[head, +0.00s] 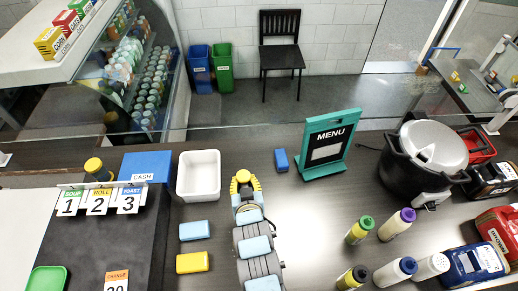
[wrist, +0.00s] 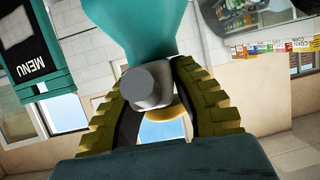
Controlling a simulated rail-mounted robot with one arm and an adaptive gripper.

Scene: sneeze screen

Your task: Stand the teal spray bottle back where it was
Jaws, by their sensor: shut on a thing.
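The teal spray bottle (wrist: 160,28) fills the top middle of the wrist view, with its grey nozzle end (wrist: 150,88) between my fingers. My gripper (wrist: 156,74) has ridged olive-yellow fingers and is shut on the bottle's head. A small yellow-orange part (wrist: 165,115) shows behind the grey piece; I cannot tell what it belongs to. In the head view my gripper (head: 243,181) is over the dark counter, right of the white bin. The bottle cannot be made out there, and its base is out of the wrist view.
A white bin (head: 199,177) and blue and yellow sponges (head: 193,263) lie to the left. A small blue block (head: 281,160) and the teal menu sign (head: 328,144) stand to the right. Several squeeze bottles (head: 397,224) and a black cooker (head: 424,155) are farther right. Clear glass runs behind.

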